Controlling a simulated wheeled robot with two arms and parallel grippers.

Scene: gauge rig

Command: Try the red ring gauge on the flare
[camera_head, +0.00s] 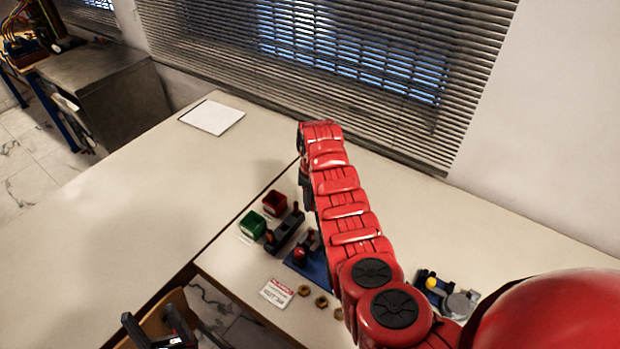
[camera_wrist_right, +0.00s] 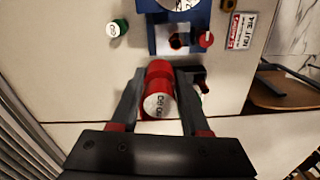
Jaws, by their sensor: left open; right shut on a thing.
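In the right wrist view, my right gripper (camera_wrist_right: 160,88) is shut on a red cylindrical piece with lettering on its pale end, which I take as the red ring gauge (camera_wrist_right: 157,76). The piece is held above the table. Beyond it is a blue base (camera_wrist_right: 160,38) with a small copper-coloured part, perhaps the flare (camera_wrist_right: 179,41), and a red knob (camera_wrist_right: 205,38) beside it. The gauge is apart from both in the picture. In the head view the blue base (camera_head: 316,266) is partly hidden by my right arm. My left gripper (camera_head: 158,330) is open and empty at the bottom left.
A red bin (camera_head: 274,203) and a green bin (camera_head: 252,225) stand beside a dark rack (camera_head: 285,234). Several brass rings (camera_head: 321,301) and a lettered card (camera_head: 277,293) lie in front. A green cylinder (camera_wrist_right: 118,28) stands near the blue base. The left table is mostly clear.

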